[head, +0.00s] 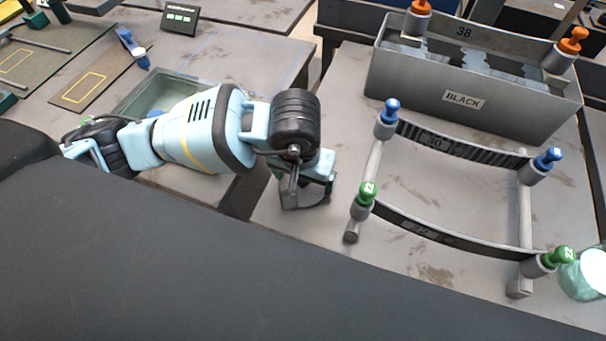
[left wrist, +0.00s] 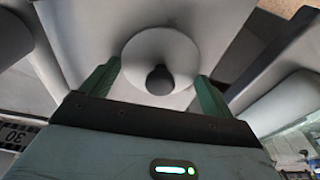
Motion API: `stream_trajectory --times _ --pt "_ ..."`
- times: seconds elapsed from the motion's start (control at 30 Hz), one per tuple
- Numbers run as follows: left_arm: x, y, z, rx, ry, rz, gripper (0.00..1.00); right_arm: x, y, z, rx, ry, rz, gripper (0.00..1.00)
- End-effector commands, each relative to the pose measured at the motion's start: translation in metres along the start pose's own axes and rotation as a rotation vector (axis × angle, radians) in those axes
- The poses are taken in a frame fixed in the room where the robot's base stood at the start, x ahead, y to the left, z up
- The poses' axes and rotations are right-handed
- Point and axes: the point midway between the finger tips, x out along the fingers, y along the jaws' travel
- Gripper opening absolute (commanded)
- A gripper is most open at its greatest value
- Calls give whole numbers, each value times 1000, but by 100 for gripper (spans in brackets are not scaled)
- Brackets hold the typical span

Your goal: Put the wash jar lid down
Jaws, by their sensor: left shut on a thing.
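My left gripper (head: 308,190) is over the table, just left of the rack with the blue and green knobs. In the head view the lid is mostly hidden by the gripper. A teal translucent jar (head: 572,283) with a white round top stands at the far right edge, partly cut off. My right gripper is not in view.
A spring rack (head: 450,240) with blue and green knobs stands right of the gripper. Behind it is a grey bin marked BLACK (head: 470,104) with orange knobs. A clear greenish tray (head: 150,92) lies left, behind my arm. Bare table (head: 345,95) shows left of the bin.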

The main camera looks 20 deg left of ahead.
Motion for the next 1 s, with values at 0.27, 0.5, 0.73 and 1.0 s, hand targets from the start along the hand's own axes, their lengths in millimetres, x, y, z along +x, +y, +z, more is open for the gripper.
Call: stream_trajectory --times 0.27,0.5,0.73,1.0 --pt "2 0 0 0 0 0 64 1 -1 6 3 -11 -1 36" --pt "2 0 0 0 1 0 100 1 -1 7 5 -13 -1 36" --pt "-4 0 -1 0 3 1 100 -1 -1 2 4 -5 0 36" --pt "-47 0 -2 0 7 2 100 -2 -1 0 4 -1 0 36"
